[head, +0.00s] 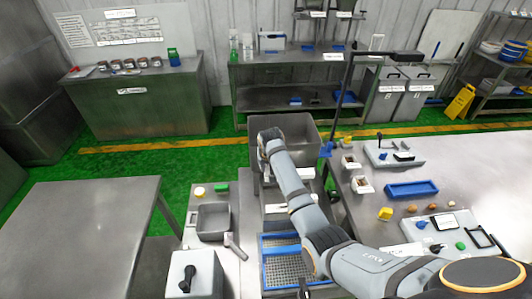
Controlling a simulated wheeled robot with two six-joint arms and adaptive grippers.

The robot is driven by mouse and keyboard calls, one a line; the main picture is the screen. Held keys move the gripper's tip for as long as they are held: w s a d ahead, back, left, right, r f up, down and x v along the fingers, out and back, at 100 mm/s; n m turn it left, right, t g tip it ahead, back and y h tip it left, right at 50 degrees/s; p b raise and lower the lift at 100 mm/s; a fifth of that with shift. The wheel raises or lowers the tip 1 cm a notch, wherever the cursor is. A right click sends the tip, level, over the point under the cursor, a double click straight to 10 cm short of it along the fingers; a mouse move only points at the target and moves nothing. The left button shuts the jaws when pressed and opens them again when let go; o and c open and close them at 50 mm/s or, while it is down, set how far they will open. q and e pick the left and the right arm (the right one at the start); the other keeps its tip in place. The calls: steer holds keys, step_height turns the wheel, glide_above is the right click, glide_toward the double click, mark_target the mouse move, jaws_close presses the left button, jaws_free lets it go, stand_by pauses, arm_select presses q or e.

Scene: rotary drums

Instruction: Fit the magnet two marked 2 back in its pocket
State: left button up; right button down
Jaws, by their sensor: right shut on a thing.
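My right arm reaches up from the lower right. Its gripper (266,150) is at the near side of a deep grey metal bin (300,126), behind my wrist. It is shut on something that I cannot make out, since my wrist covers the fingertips. I cannot make out a magnet marked 2 or its pocket in this view. My left gripper is not in view.
A blue-rimmed mesh tray (268,242) lies on the near bench. A small grey tray (213,222) and a grey box with a black handle (203,282) stand to its left. The right table holds a blue tray (411,189) and small parts. The left table (85,235) is bare.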

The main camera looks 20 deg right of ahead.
mark_target(267, 175)
steer(key=shift+w+a+r+p, duration=0.15)
steer(key=shift+w+r+p, duration=0.1)
steer(key=shift+p, duration=0.1)
steer(key=shift+w+f, duration=0.1)
steer(key=shift+f, duration=0.35)
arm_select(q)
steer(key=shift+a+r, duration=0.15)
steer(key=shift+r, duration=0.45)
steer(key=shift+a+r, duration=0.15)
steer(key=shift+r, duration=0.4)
arm_select(e)
steer(key=shift+f, duration=0.1)
steer(key=shift+f+b, duration=1.8)
steer(key=shift+f, duration=1.15)
arm_select(q)
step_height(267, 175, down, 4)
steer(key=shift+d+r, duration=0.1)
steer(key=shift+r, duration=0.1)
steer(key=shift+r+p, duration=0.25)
steer(key=shift+p, duration=0.1)
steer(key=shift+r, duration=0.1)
arm_select(e)
steer(key=shift+r, duration=0.1)
